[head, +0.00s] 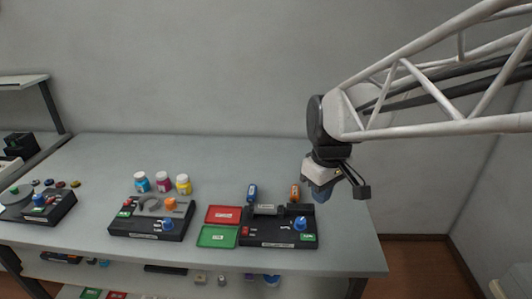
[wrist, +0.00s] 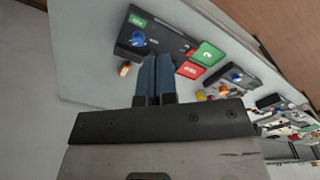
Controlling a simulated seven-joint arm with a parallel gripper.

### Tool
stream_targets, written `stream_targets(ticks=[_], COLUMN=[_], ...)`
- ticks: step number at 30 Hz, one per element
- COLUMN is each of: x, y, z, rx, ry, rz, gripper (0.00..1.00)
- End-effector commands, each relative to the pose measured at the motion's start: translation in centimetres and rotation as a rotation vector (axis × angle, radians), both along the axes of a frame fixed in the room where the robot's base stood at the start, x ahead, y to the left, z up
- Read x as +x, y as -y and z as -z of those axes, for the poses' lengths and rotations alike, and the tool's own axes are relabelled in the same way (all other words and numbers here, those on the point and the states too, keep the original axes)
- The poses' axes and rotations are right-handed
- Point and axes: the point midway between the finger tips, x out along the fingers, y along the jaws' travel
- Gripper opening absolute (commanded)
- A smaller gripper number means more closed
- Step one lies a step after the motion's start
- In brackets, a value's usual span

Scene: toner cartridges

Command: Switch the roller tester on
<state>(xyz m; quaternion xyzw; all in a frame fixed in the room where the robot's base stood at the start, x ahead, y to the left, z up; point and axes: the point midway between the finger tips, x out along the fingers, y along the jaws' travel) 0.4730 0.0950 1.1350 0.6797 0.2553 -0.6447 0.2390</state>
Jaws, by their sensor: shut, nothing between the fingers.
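The black device with a grey roller on top, which looks like the roller tester (head: 278,241), stands at the right part of the table in the head view. It has a blue knob (head: 300,223) at its right, a red part (head: 245,231) at its left and a green patch (head: 308,238) at its front right. Its lettering is too small to read. It also shows in the wrist view (wrist: 165,40), with the blue knob (wrist: 138,39). My gripper (head: 320,194) is shut and empty, above and to the right of the device, apart from it. Its blue fingers (wrist: 155,78) are together.
A red tray (head: 223,214) and a green tray (head: 217,236) lie left of the device. Blue (head: 252,193) and orange (head: 295,193) small items stand behind it. Another black device (head: 150,222), with bottles (head: 163,182) behind it, is further left. The table's right end is clear.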

Motion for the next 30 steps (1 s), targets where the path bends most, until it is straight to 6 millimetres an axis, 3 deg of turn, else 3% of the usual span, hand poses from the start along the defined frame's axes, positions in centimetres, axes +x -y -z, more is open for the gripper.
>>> stream_targets(ticks=[15,30], x=[6.9,12.1], y=[-7.6,-15.9], z=[3.3,8.0], rx=[-0.001,0.016], ry=[-0.088,-0.168], rz=[-0.368,-0.715], gripper=[0.0,0.0])
